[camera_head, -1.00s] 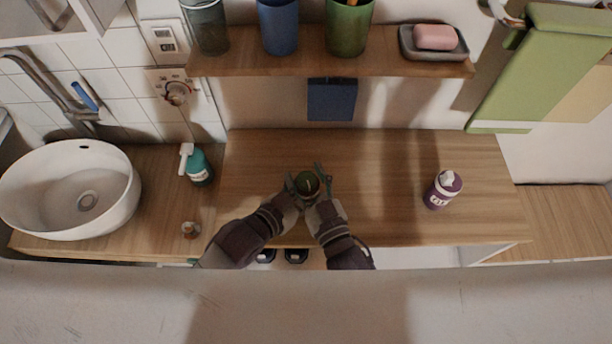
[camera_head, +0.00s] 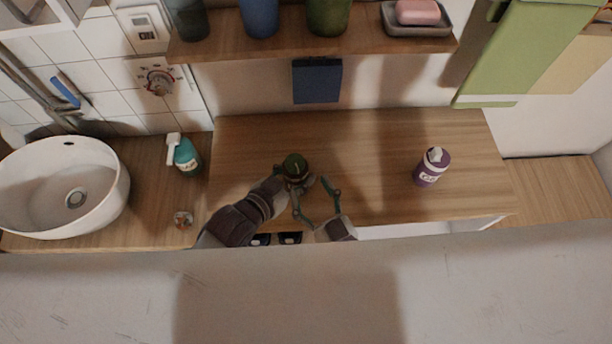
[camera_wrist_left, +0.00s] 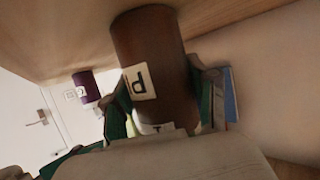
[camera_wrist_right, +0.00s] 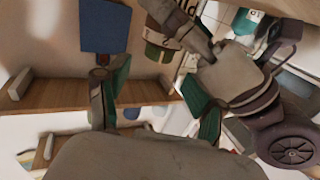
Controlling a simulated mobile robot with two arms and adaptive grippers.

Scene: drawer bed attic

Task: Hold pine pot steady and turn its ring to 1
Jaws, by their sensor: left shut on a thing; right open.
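The pine pot (camera_head: 295,163) stands near the middle of the counter, its dark green top up with a pale mark on it. In the left wrist view it is a brown cylinder (camera_wrist_left: 150,45) with a white label showing a dark letter. My left gripper (camera_head: 290,181) is shut on the pot from the front left. My right gripper (camera_head: 313,193) is open and empty, just in front and to the right of the pot, apart from it. The pot also shows partly in the right wrist view (camera_wrist_right: 158,50), behind my left gripper. The ring's number is too small to read.
A purple bottle (camera_head: 432,167) stands at the right of the counter (camera_head: 390,150), and a teal bottle (camera_head: 187,157) at the left near the white basin (camera_head: 100,200). A shelf (camera_head: 380,45) with cups and a soap dish overhangs the back.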

